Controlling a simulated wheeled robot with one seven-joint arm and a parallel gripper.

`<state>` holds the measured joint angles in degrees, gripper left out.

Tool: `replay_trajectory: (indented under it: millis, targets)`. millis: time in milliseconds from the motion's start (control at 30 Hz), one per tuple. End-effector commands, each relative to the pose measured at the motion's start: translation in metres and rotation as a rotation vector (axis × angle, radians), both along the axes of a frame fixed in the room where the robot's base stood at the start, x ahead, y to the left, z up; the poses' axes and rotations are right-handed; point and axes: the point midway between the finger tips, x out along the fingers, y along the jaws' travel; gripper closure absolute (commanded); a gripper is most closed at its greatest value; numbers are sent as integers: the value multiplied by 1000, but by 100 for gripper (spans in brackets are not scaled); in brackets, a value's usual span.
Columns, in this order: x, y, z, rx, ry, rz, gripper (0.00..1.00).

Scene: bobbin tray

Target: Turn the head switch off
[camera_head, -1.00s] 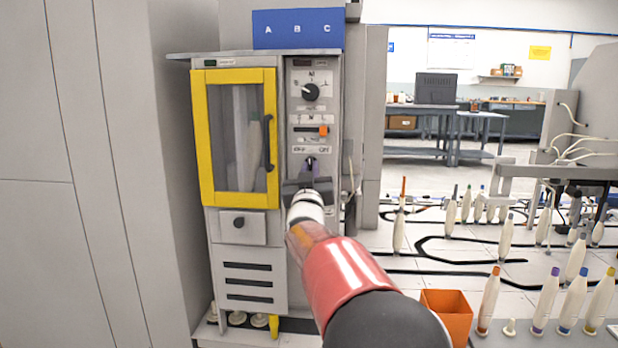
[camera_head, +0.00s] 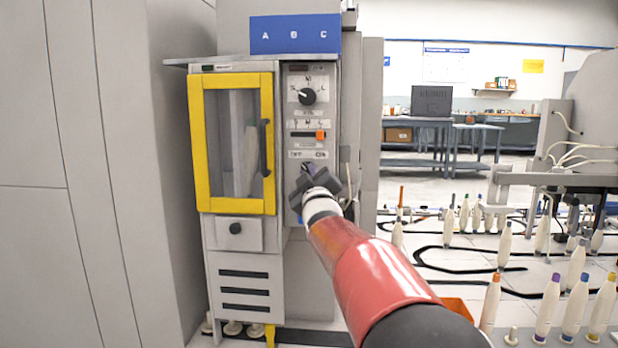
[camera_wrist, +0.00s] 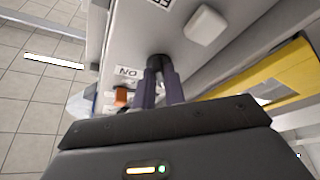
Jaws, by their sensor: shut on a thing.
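The head switch (camera_wrist: 157,60), a small dark knob, sits on the grey control panel under a label strip whose right word looks like ON. My gripper (camera_wrist: 161,80) is shut on it, with its two purple-grey fingers on either side of the knob. In the head view my gripper (camera_head: 308,173) stands at the panel, tilted diagonally, and largely hides the switch. The knob's exact pointing is hard to read there. In the wrist view an ON label (camera_wrist: 128,71) shows beside the fingers.
Above are a black rotary dial (camera_head: 307,96) and an orange slider (camera_head: 320,135). A yellow-framed door (camera_head: 197,150) with a dark handle is on the left. A cable hangs right of the panel. Several bobbins (camera_head: 546,305) stand on the right.

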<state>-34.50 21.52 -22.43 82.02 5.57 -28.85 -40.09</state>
Motion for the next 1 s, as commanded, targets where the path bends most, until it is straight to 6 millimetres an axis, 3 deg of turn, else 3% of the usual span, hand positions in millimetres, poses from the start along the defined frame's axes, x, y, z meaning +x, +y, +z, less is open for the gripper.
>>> replay_trajectory:
  millis: [367, 400, 567, 867, 1000]
  targets:
    - [0, 0, 0, -9, 1, 0, 100]
    - [0, 0, 0, -9, 1, 0, 87]
    - [0, 0, 0, -8, 0, 0, 66]
    - [-2, 0, 0, -5, 0, 0, 66]
    - [-14, -3, -4, -4, 1, 1, 66]
